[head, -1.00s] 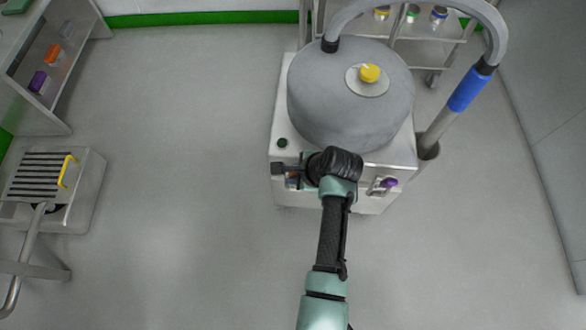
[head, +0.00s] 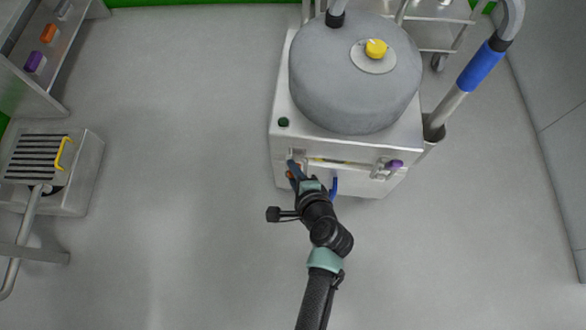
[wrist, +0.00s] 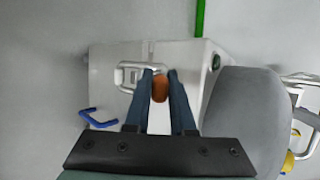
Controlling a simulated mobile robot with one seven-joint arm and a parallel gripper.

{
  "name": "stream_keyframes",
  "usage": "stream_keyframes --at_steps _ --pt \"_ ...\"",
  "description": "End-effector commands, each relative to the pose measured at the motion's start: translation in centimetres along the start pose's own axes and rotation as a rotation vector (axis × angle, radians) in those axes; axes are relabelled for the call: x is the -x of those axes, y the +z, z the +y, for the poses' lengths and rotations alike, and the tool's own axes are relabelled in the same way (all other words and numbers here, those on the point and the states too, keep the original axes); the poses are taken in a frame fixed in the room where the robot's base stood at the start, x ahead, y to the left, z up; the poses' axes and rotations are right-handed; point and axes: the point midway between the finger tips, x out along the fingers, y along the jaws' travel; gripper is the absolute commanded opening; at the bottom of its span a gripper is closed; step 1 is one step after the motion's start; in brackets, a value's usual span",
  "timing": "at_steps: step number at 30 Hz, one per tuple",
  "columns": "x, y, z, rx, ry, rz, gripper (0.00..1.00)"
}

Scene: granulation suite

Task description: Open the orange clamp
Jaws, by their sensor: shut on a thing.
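The orange clamp (wrist: 160,89) is on the front of a pale metal cabinet, with its orange grip between my two blue fingers in the wrist view. Its metal loop (wrist: 128,76) shows beside the fingers. In the head view only a small orange bit of the clamp (head: 290,175) shows at the left of the cabinet front. My gripper (wrist: 160,78) is shut on the orange grip, one finger on each side. It also shows in the head view (head: 293,168), reaching the cabinet front from below.
The cabinet (head: 283,150) carries a large grey drum (head: 350,85) with a yellow knob (head: 376,48). A purple clamp (head: 394,164) is on the front's right side, and a blue handle (head: 334,185) between. A slatted metal unit (head: 85,190) stands left. The floor between is clear.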

Motion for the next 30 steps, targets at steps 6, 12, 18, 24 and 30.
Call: stream_keyframes --at_steps 6,12,18,24,30 --pt "-0.01 0.00 0.20 0.006 -0.013 0.000 0.00" --pt "-0.01 0.01 0.16 0.006 -0.013 0.000 0.00" --pt "-0.02 0.02 0.14 0.005 -0.013 -0.001 0.46" --pt "-0.02 0.02 0.11 0.005 -0.013 -0.001 0.53" --pt "0.46 0.05 0.06 0.004 -0.013 0.000 0.53"
